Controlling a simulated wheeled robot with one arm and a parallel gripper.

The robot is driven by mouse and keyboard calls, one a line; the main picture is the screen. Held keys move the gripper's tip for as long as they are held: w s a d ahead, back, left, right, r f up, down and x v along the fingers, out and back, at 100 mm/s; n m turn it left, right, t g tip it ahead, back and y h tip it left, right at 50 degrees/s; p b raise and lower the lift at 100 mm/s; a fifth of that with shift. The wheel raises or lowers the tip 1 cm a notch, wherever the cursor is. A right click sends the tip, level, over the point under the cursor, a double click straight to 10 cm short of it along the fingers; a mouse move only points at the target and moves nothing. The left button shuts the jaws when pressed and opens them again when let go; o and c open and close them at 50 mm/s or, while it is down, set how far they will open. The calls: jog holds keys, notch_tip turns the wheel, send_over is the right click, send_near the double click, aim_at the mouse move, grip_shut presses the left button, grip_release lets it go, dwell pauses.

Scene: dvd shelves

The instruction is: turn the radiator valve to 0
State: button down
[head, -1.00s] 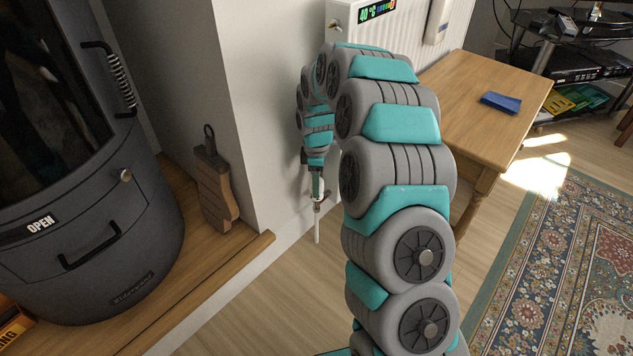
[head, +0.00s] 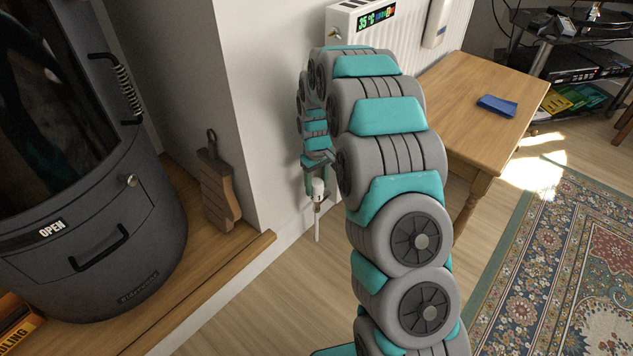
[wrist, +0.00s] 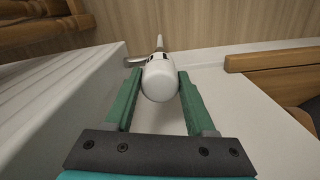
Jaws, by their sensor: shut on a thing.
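The white radiator valve (head: 319,188) stands low beside the wall, on top of a thin pipe that runs down to the floor. My gripper (head: 317,175) reaches down to it and is shut on its head. In the wrist view the valve head (wrist: 160,78) sits between the two green fingers of my gripper (wrist: 160,88), with the pipe beyond it. The valve's numbers cannot be read in either view. The white radiator (head: 400,25) is on the wall behind my arm, and its display (head: 376,17) reads 35 °C.
A dark stove (head: 90,230) and a wooden board (head: 217,188) stand on the wooden ledge at left. A wooden table (head: 470,100) with a blue item (head: 497,105) is at right, near a patterned rug (head: 550,270). My arm hides much of the radiator.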

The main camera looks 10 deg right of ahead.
aim_at(317, 182)
jog(key=m+p, duration=0.1)
jog(key=m, duration=0.5)
jog(key=shift+m, duration=0.3)
dwell(0.4)
jog(key=shift+c, duration=1.2)
grip_release()
notch_tip(317, 182, up, 8)
jog(key=shift+f+p, duration=0.1)
jog(key=shift+p, duration=0.2)
